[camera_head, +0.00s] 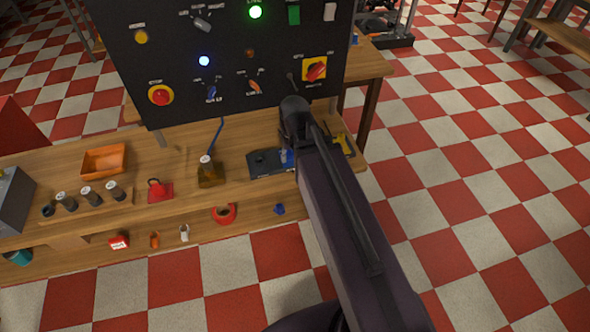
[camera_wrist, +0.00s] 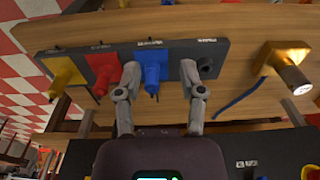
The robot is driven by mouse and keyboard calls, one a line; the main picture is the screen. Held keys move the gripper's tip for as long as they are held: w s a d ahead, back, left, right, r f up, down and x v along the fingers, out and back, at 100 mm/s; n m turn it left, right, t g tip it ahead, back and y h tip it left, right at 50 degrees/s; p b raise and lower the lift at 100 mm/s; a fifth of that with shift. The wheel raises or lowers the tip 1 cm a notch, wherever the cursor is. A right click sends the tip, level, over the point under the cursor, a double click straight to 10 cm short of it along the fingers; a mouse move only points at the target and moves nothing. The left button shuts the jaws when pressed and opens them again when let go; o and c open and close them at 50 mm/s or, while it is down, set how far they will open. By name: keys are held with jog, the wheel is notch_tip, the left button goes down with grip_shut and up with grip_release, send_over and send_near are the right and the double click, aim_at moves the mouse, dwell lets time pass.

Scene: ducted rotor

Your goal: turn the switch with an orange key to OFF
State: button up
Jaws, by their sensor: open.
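The switch with an orange key (camera_head: 254,86) is on the lower middle of the black upright panel (camera_head: 180,105) in the head view. Its key is tilted, with its lower end to the right; the labels around it are too small to read. My gripper (camera_wrist: 159,72) is open and empty in the wrist view, its two fingers apart in front of a blue-handled item (camera_wrist: 152,68) on a dark rack. My arm hides most of the gripper in the head view. The orange key is not clearly seen in the wrist view.
Beside the orange key are a switch with a blue key (camera_head: 211,92), a red knob on yellow (camera_head: 315,70) and a red button (camera_head: 160,95). The wooden bench (camera_head: 130,150) below holds an orange tray (camera_head: 104,161), a brass block (camera_wrist: 283,60) with a blue cable, and small parts.

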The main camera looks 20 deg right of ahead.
jog(key=shift+s+d+f+b, duration=0.15)
jog(key=shift+s+f+b, duration=0.6)
jog(key=shift+s+f, duration=0.35)
jog(key=shift+s+d+g, duration=0.25)
jog(key=shift+s+g, duration=0.15)
jog(key=shift+s, duration=0.2)
dwell(1.5)
